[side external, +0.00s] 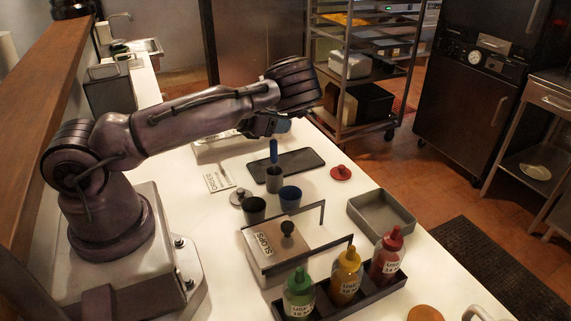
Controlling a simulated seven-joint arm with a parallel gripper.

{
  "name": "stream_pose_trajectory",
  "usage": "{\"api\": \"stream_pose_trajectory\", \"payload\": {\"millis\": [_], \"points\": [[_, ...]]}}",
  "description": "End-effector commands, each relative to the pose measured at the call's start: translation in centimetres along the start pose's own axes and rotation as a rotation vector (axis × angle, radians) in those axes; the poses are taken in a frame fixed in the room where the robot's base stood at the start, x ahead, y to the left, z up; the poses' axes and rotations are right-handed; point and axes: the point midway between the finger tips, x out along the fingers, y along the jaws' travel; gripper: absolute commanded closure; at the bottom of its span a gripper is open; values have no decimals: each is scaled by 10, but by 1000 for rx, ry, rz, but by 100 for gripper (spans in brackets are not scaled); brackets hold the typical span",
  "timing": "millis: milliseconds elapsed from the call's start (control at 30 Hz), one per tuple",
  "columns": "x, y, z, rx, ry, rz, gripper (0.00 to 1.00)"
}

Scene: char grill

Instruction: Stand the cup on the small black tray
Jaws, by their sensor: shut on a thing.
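My gripper (268,126) is at the end of the outstretched arm, raised above the counter, near the far side of the small black tray. It is shut on a blue-grey rounded thing, which looks like the cup (284,126); the jaws and wrist hide much of it, so its tilt is hard to tell. The small black tray (305,159) is a flat dark slab on the white counter. A grey beaker (275,184) with a blue-handled tool (273,152) upright in it stands at the tray's near edge and covers part of it.
A dark cup (254,210), a blue cup (290,196) and a grey lid (237,197) stand nearer. A red lid (341,173) lies right of the tray. A handled box (268,250), an open grey bin (382,215) and a sauce bottle rack (325,303) fill the front.

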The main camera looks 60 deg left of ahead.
Motion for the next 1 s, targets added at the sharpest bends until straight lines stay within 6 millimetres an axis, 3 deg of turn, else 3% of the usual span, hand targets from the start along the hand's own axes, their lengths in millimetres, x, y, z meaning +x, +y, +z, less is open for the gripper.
{"api": "stream_pose_trajectory", "payload": {"millis": [267,533,1000], "points": [[1,2,18,100,1,-245,77],[20,-4,-29,101,4,-255,77],[40,-4,-77,100,3,-254,77]]}}
